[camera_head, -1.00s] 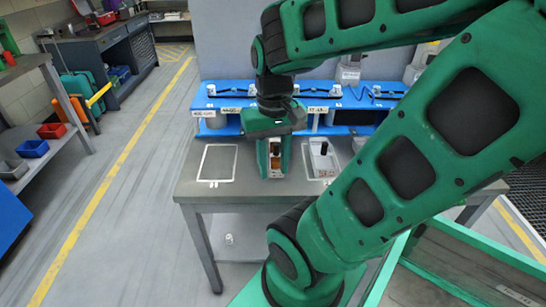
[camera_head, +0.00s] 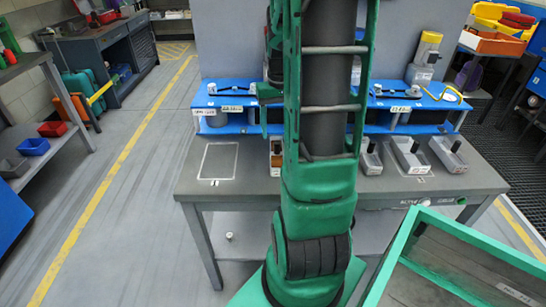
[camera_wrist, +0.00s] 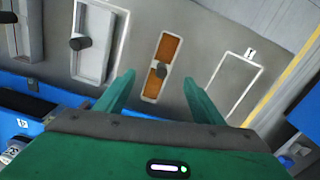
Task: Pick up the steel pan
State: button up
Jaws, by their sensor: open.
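Several grey, steel-looking pans with black knobs stand in a row on the grey table: one in the head view (camera_head: 371,157), another to its right (camera_head: 409,155) and one at the right end (camera_head: 447,152). I cannot tell which is the steel pan meant. In the wrist view a grey pan (camera_wrist: 88,58) lies in a white outline, left of an orange-brown pan (camera_wrist: 168,48) with a black knob. My gripper (camera_wrist: 159,78) is open and empty, its fingers apart on either side of the brown pan's knob in the picture; the height gap is unclear. My arm hides the gripper in the head view.
An empty white-outlined place (camera_head: 219,161) is on the table's left; it also shows in the wrist view (camera_wrist: 232,85). A blue shelf (camera_head: 235,92) runs along the back. A green-rimmed bin (camera_head: 470,237) stands at the front right.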

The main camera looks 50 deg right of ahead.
aim_at(277, 154)
notch_tip(277, 154, down, 11)
jog(key=shift+w+r, duration=0.1)
jog(key=shift+w, duration=0.05)
dwell(0.5)
jog(key=shift+c, duration=0.6)
jog(key=c, duration=1.2)
